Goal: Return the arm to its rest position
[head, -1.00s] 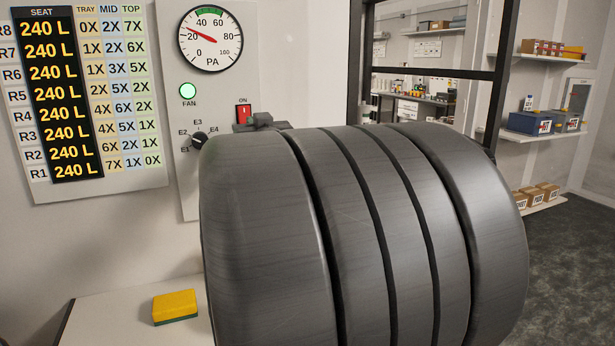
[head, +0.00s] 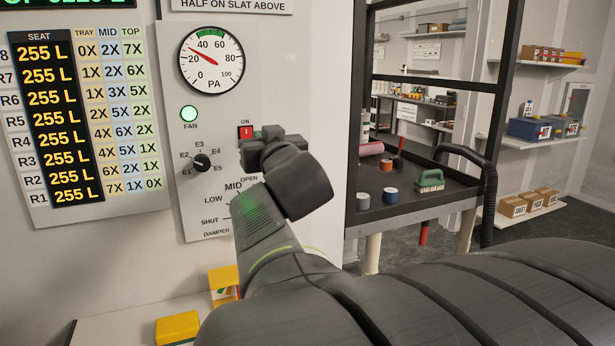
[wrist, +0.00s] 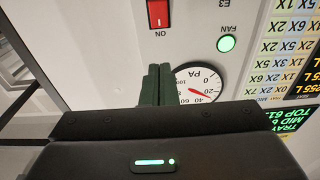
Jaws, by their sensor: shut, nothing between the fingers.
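My gripper (wrist: 158,72) is shut and empty in the wrist view, its two dark fingers together in front of the white control panel. The panel appears upside down there, with the red ON switch (wrist: 158,13), the green FAN light (wrist: 226,44) and the PA gauge (wrist: 198,86) near the fingertips. In the head view my arm rises from the bottom, and its dark end (head: 264,146) lies just below the ON switch (head: 246,131), covering part of the damper scale. I cannot tell whether it touches the panel.
The panel (head: 210,100) carries the gauge and a selector knob (head: 203,162). A chart board (head: 105,210) hangs at left. A yellow sponge (head: 177,328) and a yellow holder (head: 222,283) are at lower left. The dark tray (head: 405,200) holds a green brush (head: 430,180) and several rolls.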

